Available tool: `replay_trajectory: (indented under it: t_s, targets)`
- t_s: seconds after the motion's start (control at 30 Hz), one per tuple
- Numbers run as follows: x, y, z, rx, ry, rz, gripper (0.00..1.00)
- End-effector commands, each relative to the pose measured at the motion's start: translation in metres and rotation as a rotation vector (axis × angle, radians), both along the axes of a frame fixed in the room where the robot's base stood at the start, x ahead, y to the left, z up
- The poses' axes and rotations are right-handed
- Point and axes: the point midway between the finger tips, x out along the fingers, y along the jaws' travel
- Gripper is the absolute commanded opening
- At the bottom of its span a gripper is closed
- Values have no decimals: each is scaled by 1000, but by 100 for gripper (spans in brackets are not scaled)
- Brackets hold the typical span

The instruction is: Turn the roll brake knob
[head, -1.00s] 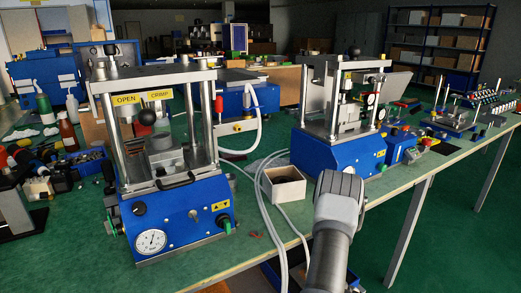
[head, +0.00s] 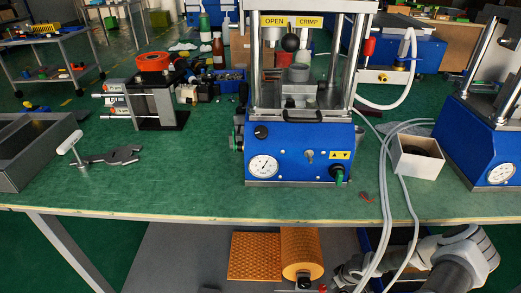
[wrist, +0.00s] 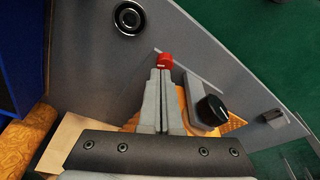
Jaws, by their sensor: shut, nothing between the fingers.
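A black knob (wrist: 212,108) with a pale mark on its rim sits on a grey bracket in the wrist view, right of my fingers. In the head view a black knob (head: 303,279) shows at the lower end of the orange roll (head: 302,248) below the bench. A small red part (wrist: 165,61) is just beyond my fingertips in the wrist view; I cannot tell if they touch. A red part (head: 322,287) also shows in the head view. My gripper (wrist: 160,72) is shut and empty, left of the black knob. Its fingertips are not clear in the head view.
The green bench top (head: 200,195) is above the roll, with its front edge overhead. Hoses (head: 391,215) hang over that edge near my arm. The blue press (head: 298,150) and a white box (head: 418,158) stand on the bench. An orange patterned sheet (head: 256,256) lies beside the roll.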

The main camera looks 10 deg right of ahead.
Motion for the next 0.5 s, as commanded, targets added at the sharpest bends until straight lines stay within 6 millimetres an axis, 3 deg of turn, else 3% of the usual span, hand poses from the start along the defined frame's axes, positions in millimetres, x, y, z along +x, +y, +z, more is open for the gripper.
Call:
replay_trajectory:
  t_s: [0.5]
  targets:
    - [1, 2, -56, 4, -4, 2, 0]
